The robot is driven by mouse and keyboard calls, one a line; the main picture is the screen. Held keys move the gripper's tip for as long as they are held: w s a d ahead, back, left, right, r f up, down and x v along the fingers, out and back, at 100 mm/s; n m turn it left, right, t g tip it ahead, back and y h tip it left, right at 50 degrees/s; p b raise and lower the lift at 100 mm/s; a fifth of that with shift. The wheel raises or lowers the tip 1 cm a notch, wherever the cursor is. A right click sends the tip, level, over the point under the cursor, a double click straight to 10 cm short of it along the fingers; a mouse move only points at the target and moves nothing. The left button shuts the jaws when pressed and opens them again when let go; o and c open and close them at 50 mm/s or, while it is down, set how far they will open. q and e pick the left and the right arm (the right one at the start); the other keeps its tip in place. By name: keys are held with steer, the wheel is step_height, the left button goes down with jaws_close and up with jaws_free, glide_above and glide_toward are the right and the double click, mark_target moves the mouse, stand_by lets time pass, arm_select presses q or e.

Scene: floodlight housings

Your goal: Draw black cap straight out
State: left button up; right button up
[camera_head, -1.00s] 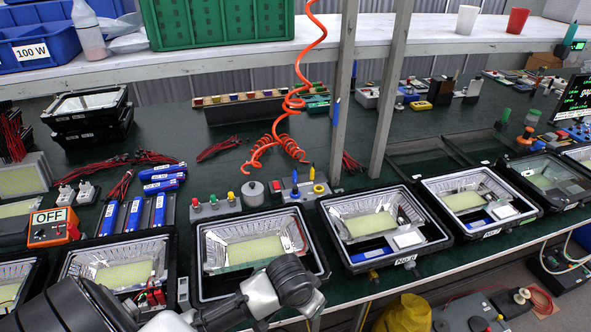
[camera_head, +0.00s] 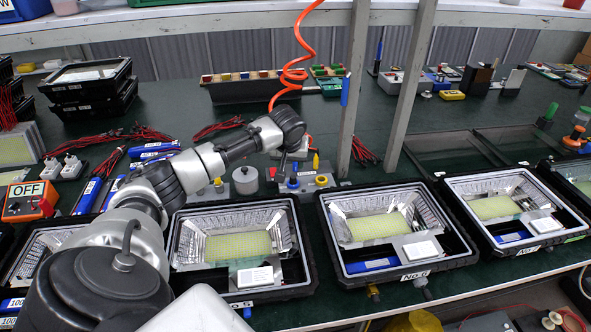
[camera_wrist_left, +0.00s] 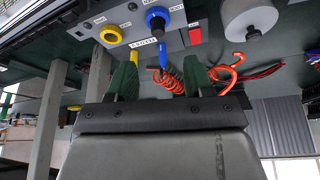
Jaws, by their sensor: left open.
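A grey box (camera_head: 303,181) with a blue fitting and a yellow fitting stands behind the row of housings. In the left wrist view its panel shows a blue ring (camera_wrist_left: 158,17) with a blue stem, a yellow ring (camera_wrist_left: 110,35) with a yellow stem, and a red square (camera_wrist_left: 195,35). The blue stem shows beyond the gap.
Floodlight housings (camera_head: 240,297) line the front edge. A grey round weight (camera_head: 246,181) stands left of the box. A coiled orange hose (camera_head: 293,75) hangs behind, and grey posts (camera_head: 355,85) rise to the right. An orange OFF box (camera_head: 30,202) sits at left.

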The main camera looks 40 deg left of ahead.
mark_target(293, 177)
arm_select(q)
steer(key=x, duration=0.3)
steer(key=shift+f, duration=0.25)
steer(key=x, duration=0.5)
steer(key=shift+w+f, duration=0.1)
steer(key=shift+f, duration=0.05)
steer(key=shift+w+f, duration=0.1)
steer(key=shift+f, duration=0.1)
steer(key=shift+w+f, duration=0.1)
steer(key=shift+f, duration=0.1)
steer(key=shift+c, duration=0.7)
jaws_close()
steer(key=shift+r, duration=0.35)
steer(key=shift+r+p, duration=1.95)
steer(key=shift+p, duration=0.45)
arm_select(e)
steer(key=shift+s+a+r, duration=0.1)
steer(key=shift+s+r, duration=0.1)
steer(key=shift+r, duration=1)
steer(key=shift+s+r, duration=0.15)
steer(key=shift+r, duration=1)
